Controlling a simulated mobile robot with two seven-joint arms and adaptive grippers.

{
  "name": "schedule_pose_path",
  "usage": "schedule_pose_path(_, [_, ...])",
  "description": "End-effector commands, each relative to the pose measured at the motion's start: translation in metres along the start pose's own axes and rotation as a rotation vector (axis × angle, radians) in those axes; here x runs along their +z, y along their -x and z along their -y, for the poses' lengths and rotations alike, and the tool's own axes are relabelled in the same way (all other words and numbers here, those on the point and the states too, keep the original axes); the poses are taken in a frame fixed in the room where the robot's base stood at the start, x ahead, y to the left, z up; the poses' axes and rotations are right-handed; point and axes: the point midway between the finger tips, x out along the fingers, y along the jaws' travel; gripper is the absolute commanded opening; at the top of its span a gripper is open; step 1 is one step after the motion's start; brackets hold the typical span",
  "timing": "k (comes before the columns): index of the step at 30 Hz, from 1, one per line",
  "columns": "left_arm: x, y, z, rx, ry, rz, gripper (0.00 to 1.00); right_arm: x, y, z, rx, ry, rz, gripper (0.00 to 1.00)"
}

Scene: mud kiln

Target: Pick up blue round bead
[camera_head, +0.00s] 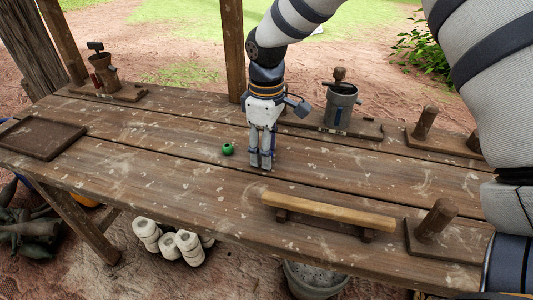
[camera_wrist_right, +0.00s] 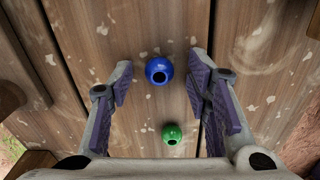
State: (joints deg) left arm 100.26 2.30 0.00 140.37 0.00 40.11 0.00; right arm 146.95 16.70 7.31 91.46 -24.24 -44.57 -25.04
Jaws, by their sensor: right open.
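The blue round bead (camera_wrist_right: 159,70) lies on the table boards in the right wrist view, its dark hole showing. It sits between the fingertips of my right gripper (camera_wrist_right: 160,80), with a gap on each side. The fingers are open and hold nothing. In the head view the right gripper (camera_head: 262,162) points down at the middle of the table, and the blue bead cannot be made out there, seemingly hidden by the fingers. A green bead (camera_head: 228,149) lies just left of the gripper; it also shows in the right wrist view (camera_wrist_right: 172,133), closer to the palm. My left gripper is not in view.
A dark wooden tray (camera_head: 40,138) lies at the table's left end. A grey metal cup (camera_head: 340,108) stands behind the gripper to the right. A raised wooden bar (camera_head: 328,211) and a peg block (camera_head: 437,222) stand front right. The left-middle tabletop is clear.

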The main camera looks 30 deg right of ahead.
Motion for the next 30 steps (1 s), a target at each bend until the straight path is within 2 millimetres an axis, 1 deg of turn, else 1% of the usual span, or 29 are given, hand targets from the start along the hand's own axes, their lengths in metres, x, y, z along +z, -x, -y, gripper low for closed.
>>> schedule_pose_path(5, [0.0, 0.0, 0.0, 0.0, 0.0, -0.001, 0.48, 0.0, 0.001, 0.0, 0.001, 0.0, -0.002, 0.45])
schedule_pose_path(8, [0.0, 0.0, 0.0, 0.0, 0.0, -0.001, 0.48, 0.0, 0.001, 0.0, 0.001, 0.0, -0.002, 0.24])
schedule_pose_path(9, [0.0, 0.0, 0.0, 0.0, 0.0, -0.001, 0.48, 0.0, 0.001, 0.0, 0.001, 0.0, -0.002, 0.15])
schedule_pose_path(10, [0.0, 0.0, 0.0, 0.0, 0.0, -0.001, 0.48, 0.0, 0.001, 0.0, 0.001, 0.0, -0.002, 0.09])
schedule_pose_path(11, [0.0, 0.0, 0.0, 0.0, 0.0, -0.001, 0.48, 0.0, 0.001, 0.0, 0.001, 0.0, -0.002, 0.07])
schedule_pose_path(20, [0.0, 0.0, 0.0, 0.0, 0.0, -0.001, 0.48, 0.0, 0.001, 0.0, 0.001, 0.0, -0.002, 0.07])
schedule_pose_path(23, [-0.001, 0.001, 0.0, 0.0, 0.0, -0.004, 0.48, -0.001, 0.007, -0.001, 0.003, 0.001, -0.003, 0.07])
schedule_pose_path(26, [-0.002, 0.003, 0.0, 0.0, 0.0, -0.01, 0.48, -0.001, 0.023, -0.001, 0.005, 0.001, -0.005, 0.07])
schedule_pose_path(27, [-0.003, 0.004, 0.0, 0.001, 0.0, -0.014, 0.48, -0.001, 0.033, -0.001, 0.006, 0.001, -0.007, 0.07])
schedule_pose_path(29, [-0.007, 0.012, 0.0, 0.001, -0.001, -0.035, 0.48, 0.004, 0.05, 0.008, 0.007, 0.003, -0.009, 0.07])
schedule_pose_path(30, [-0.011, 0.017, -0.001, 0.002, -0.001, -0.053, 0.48, 0.008, 0.063, 0.016, 0.01, 0.003, -0.013, 0.07])
